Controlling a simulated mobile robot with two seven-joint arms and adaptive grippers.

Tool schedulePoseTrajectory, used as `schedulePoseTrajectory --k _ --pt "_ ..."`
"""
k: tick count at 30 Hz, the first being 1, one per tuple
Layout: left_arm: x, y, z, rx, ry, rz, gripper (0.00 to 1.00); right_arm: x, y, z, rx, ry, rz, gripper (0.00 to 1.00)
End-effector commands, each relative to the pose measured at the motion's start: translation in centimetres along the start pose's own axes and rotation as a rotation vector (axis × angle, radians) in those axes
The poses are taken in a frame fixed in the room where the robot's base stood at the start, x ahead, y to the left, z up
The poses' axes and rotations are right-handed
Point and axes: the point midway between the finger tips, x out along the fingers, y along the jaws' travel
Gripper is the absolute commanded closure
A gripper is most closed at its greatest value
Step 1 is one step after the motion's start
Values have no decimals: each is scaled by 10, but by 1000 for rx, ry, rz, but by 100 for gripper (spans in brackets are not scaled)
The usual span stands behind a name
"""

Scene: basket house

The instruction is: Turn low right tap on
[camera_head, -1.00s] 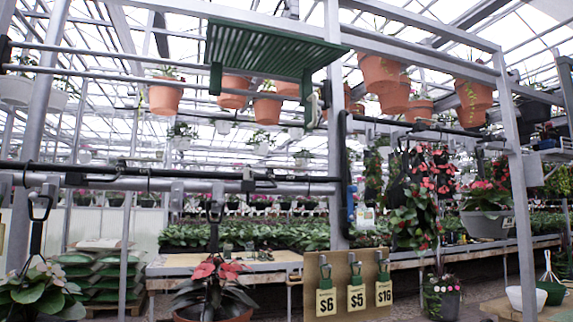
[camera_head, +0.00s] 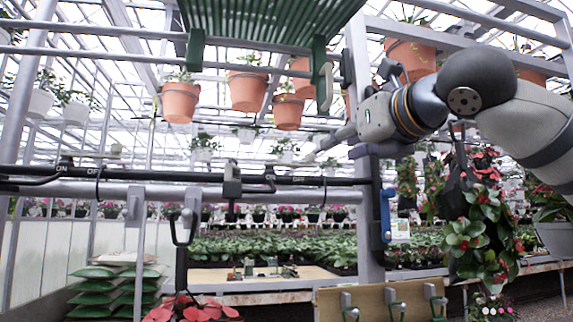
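A black pipe (camera_head: 120,180) runs across the view with ON and OFF lettering at two places. At the right-hand lettering, a dark purplish tap lever (camera_head: 264,184) lies along the pipe, pointing left. A similar dark tap lever (camera_head: 32,182) is at the left end. My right gripper (camera_head: 318,152) reaches in from the right, above the right end of the pipe and apart from the right-hand lever. Its pale fingers are seen side-on, so their opening is unclear. My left gripper is not in view.
A blue handle (camera_head: 386,214) is fixed to the grey post (camera_head: 369,240) below my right arm. A hanging flower plant (camera_head: 482,232) is at the right. Space before the pipe is mostly clear.

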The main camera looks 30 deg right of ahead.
Motion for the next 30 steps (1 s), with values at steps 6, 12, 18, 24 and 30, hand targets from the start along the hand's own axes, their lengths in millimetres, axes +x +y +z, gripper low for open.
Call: schedulePoseTrajectory --k 6,12,18,24,30 --pt "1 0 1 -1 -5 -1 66 47 2 -3 0 9 1 64" --pt "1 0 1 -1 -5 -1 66 95 2 -3 -3 6 1 64" --pt "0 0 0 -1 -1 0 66 117 2 -2 -5 3 2 64" --pt "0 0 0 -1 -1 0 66 120 2 -2 -6 2 2 64" --pt "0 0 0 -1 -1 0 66 120 2 -2 -6 2 2 94"
